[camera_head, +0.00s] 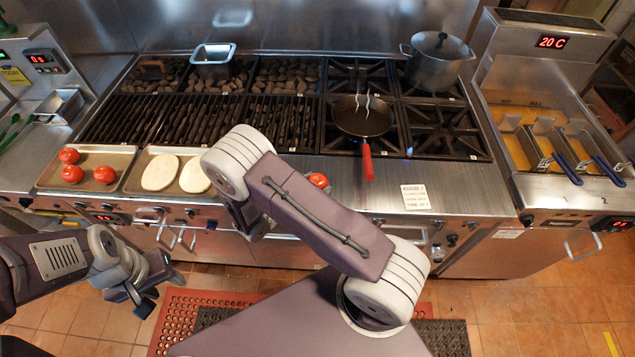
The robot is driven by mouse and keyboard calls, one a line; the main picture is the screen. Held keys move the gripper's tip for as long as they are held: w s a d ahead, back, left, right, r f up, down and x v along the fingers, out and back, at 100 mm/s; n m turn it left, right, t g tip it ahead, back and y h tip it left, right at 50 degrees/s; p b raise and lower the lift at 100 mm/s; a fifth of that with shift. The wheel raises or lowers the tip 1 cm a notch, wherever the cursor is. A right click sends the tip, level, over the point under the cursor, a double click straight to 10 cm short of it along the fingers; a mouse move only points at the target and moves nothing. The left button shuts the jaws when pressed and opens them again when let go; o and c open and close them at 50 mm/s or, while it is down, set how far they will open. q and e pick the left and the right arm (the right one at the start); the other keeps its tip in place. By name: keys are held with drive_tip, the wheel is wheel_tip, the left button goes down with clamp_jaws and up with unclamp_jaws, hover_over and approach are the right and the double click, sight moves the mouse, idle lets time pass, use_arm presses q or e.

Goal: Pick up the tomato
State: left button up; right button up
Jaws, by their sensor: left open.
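Three red tomatoes sit on a metal tray (88,155) at the left of the counter: one at the back (69,155), one at the front left (72,174) and one at the right (104,174). Another tomato (319,180) shows on the steel counter, partly hidden behind my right arm. My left gripper (158,287) is open and empty, low in front of the range and below the counter edge. My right gripper (248,215) is mostly hidden by its own arm near the counter's front edge; its jaws do not show clearly.
A second tray (140,161) holds two pale flat rounds beside the tomato tray. A pan (361,116) with a red handle sits on the burners, with a pot (437,61) behind. Fryer baskets (545,147) stand at the right. A sign (415,197) lies on the clear steel counter.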

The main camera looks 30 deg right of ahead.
sight(314, 181)
drive_tip(key=c, duration=0.8)
drive_tip(key=shift+r, duration=0.1)
drive_tip(key=shift+w+r, duration=0.1)
drive_tip(key=shift+r, duration=0.25)
wheel_tip(314, 181, up, 3)
drive_tip(key=shift+f, duration=0.15)
drive_tip(key=s+d+r+p, duration=0.2)
drive_tip(key=d, duration=0.1)
drive_tip(key=s+d+r+p, duration=0.2)
drive_tip(key=s+d+r, duration=0.1)
drive_tip(key=s+d+r+p, duration=0.2)
drive_tip(key=d+p, duration=0.1)
drive_tip(key=shift+s+d+r, duration=0.1)
drive_tip(key=shift+s+r, duration=0.1)
drive_tip(key=shift+r, duration=0.05)
